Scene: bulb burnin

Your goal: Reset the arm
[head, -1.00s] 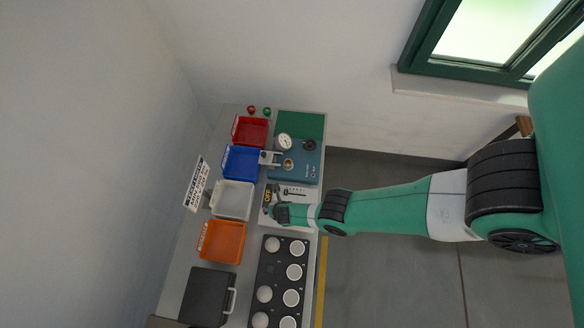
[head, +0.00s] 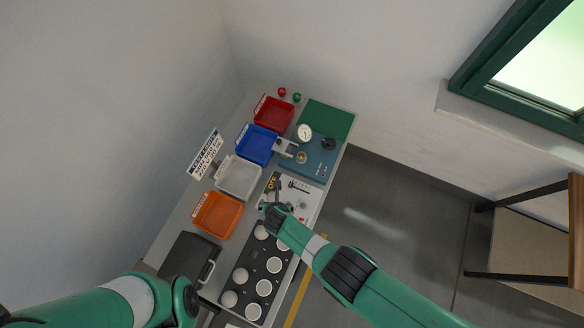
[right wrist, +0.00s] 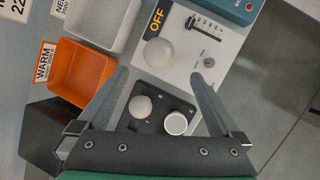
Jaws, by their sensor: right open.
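My right arm reaches in from the lower right of the head view, and its gripper (head: 275,208) is over the bench between the white panel (head: 297,190) and the black bulb tray (head: 258,262). In the right wrist view the right gripper (right wrist: 158,75) is open, with nothing between its fingers. Ahead of its fingertips, a round white bulb (right wrist: 158,53) is at the white panel marked OFF.
A blue gauge box (head: 315,160) and green mat (head: 328,118) are beyond the panel. A dark case (head: 186,258) lies near the left arm. Floor right of the bench is open.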

